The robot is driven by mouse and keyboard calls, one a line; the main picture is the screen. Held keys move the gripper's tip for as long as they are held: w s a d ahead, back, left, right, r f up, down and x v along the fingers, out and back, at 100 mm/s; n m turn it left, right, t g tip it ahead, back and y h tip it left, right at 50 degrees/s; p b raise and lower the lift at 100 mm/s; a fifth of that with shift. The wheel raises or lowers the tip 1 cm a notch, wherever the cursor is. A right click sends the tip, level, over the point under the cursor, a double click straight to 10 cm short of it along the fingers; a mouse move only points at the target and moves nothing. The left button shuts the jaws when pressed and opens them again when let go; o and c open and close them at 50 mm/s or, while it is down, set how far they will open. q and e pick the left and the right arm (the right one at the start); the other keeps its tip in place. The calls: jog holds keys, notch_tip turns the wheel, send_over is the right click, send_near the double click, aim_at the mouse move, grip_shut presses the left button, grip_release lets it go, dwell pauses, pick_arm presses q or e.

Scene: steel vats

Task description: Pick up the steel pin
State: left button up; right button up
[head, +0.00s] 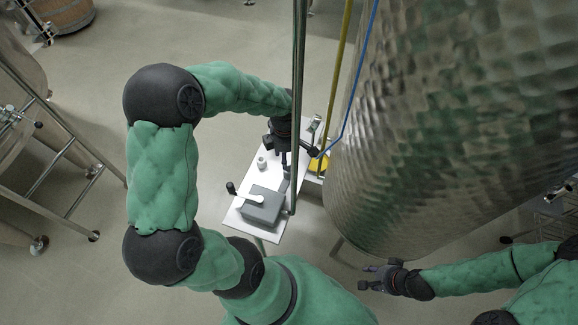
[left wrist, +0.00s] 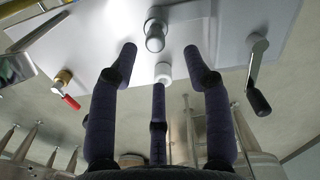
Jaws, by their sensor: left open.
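My left gripper (head: 290,154) is over the white panel beside the tall steel vat. It also shows in the left wrist view (left wrist: 160,75), with its three dark fingers spread and empty. A short steel pin-like piece with a rounded end (left wrist: 155,36) stands out from the panel, ahead of the fingers and apart from them. A small pale cylinder (left wrist: 163,72) shows between the fingertips; I cannot tell its distance. A small pale cylinder also stands on the panel in the head view (head: 262,163). My right gripper (head: 376,276) is empty below the vat, its fingers apart.
The white panel (head: 240,222) carries a grey box (head: 262,206) with a crank, whose dark handle shows in the wrist view (left wrist: 258,102). A red-handled valve (left wrist: 68,98) is at left there. A vertical steel pipe (head: 299,80) and the vat (head: 430,130) stand close by.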

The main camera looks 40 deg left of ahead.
aim_at(288, 163)
pick_arm(q)
jog(key=shift+w+d+f+b, duration=0.15)
jog(key=shift+f+b, duration=0.2)
jog(key=shift+f, duration=1)
jog(key=shift+w+d+f+b, duration=0.15)
jog(key=shift+f+b, duration=0.15)
jog(key=shift+f, duration=1.05)
grip_shut()
